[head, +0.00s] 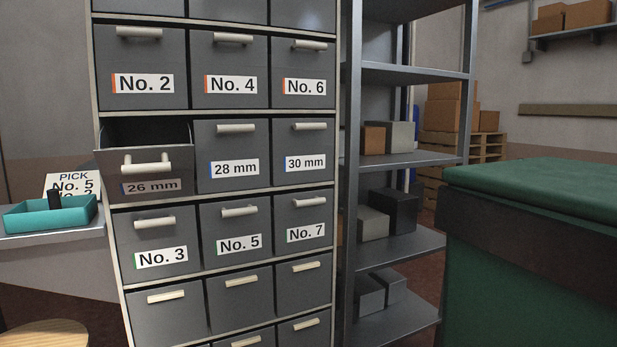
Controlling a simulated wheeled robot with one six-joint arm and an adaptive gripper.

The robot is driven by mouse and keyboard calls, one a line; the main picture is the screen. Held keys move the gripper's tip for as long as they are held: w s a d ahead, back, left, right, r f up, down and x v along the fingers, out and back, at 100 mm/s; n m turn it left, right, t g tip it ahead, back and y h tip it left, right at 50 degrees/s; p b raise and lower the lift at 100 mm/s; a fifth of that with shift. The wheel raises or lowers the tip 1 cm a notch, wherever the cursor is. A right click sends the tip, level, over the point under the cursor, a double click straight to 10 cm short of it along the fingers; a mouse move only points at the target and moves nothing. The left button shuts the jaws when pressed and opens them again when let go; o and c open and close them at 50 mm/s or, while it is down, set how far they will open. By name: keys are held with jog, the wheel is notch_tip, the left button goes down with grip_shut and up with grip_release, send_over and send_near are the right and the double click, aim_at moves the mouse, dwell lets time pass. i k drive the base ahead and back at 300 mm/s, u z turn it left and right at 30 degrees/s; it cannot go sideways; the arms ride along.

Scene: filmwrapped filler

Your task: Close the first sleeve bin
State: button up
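A grey cabinet of drawer bins (195,112) stands at the left and centre of the head view. The bin labelled 26 mm (163,160) is at the left of its row and is pulled out, with its dark inside showing above the front. Its pale handle (147,164) is on the front, above the label. Beside it, the 28 mm bin (210,145) and the 30 mm bin (285,141) are shut. My gripper is not in view.
A teal tray (30,219) with a dark object and a pick card (62,186) are on a grey table at left. An open shelf (420,158) with boxes stands right of the cabinet. A large green-topped block (530,190) fills the right front. A round wooden top (45,336) is at lower left.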

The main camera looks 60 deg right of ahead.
aim_at(150, 166)
jog(key=z, duration=0.25)
jog(key=k, duration=0.65)
jog(key=z, duration=1.15)
jog(key=i, duration=0.85)
jog(key=u, duration=0.15)
